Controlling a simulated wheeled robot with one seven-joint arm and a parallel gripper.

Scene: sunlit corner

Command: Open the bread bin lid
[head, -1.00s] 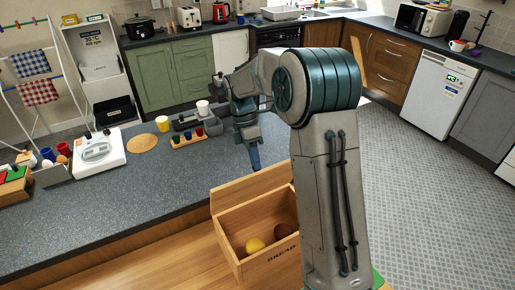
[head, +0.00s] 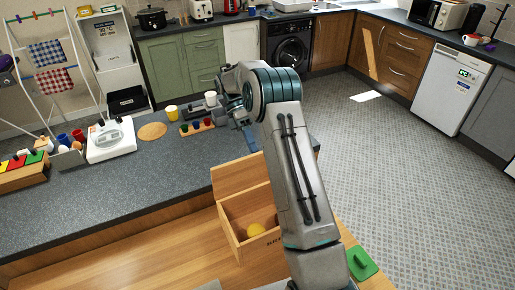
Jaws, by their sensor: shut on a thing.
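The wooden bread bin (head: 231,232) stands on the wooden surface at lower centre in the head view, with lettering on its front partly hidden by my arm. Its lid (head: 235,178) stands raised at the back, and the inside shows. A yellow round thing (head: 255,230) lies in the bin. My gripper (head: 253,147) is partly hidden behind my arm; its blue finger reaches down to the top edge of the lid. It is shut on the lid, though the contact itself is hard to see.
A green lidded thing (head: 361,262) lies right of my arm. The dark worktop (head: 130,195) behind the bin holds a white appliance (head: 110,140), a round mat (head: 152,131), cups and a small rack (head: 197,127). The tiled floor at right is clear.

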